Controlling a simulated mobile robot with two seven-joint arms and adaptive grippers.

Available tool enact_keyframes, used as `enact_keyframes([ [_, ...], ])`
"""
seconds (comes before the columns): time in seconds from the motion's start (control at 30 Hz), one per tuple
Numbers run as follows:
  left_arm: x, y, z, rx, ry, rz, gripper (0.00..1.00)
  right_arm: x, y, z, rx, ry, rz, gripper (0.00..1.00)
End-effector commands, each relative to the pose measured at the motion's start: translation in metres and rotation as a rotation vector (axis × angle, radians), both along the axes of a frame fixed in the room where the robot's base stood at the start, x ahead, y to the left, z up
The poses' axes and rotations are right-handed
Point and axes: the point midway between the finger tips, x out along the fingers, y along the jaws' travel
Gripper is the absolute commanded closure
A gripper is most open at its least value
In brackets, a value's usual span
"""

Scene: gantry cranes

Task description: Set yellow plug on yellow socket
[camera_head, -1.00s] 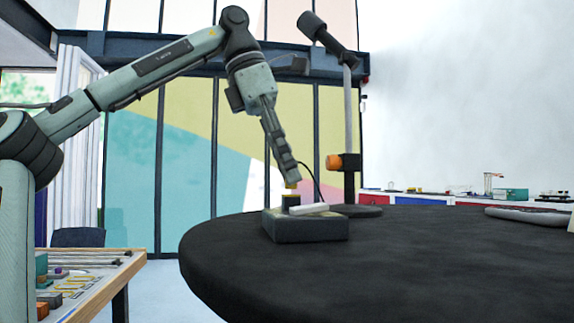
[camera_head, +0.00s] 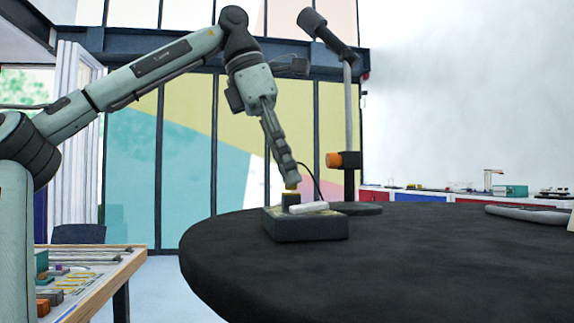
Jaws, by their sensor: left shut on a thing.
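The plug is just above or touching a dark block (camera_head: 291,199) on top of a dark grey box (camera_head: 308,229); I cannot tell which. A white piece (camera_head: 310,208) lies on the box beside the dark block. I cannot make out a yellow socket for sure. My right gripper is not in view.
A stand with a dark lamp-like head and an orange knob (camera_head: 334,160) rises right behind the box. The round black table (camera_head: 430,260) is mostly clear, with a grey object (camera_head: 528,214) at right. A wooden-edged workbench (camera_head: 110,277) with small parts stands at lower left.

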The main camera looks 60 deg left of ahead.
Motion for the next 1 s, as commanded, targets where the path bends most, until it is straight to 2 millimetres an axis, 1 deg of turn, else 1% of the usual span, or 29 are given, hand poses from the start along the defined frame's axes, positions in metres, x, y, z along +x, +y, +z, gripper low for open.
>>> enact_keyframes([
  [0.47, 0.0, -0.0001, -0.0019, 0.0, 0.0, 0.0, 1.0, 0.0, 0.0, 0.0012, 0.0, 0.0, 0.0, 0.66],
  [0.5, 0.0, -0.0001, -0.0019, 0.0, 0.0, 0.0, 0.82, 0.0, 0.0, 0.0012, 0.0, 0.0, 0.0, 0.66],
  [0.67, 0.0, -0.0001, -0.0018, 0.0, 0.0, 0.0, 0.62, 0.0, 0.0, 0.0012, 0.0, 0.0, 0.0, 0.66],
  [0.87, 0.0, -0.0001, -0.0018, 0.0, 0.0, 0.0, 0.61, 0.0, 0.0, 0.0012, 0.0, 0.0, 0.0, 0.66],
  [0.93, 0.0, -0.0001, -0.0019, 0.0, 0.001, 0.0, 0.55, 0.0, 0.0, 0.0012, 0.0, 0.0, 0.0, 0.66],
  [1.0, 0.0, -0.0001, -0.0019, 0.0, 0.001, 0.0, 0.46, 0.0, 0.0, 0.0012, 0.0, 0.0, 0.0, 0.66],
])
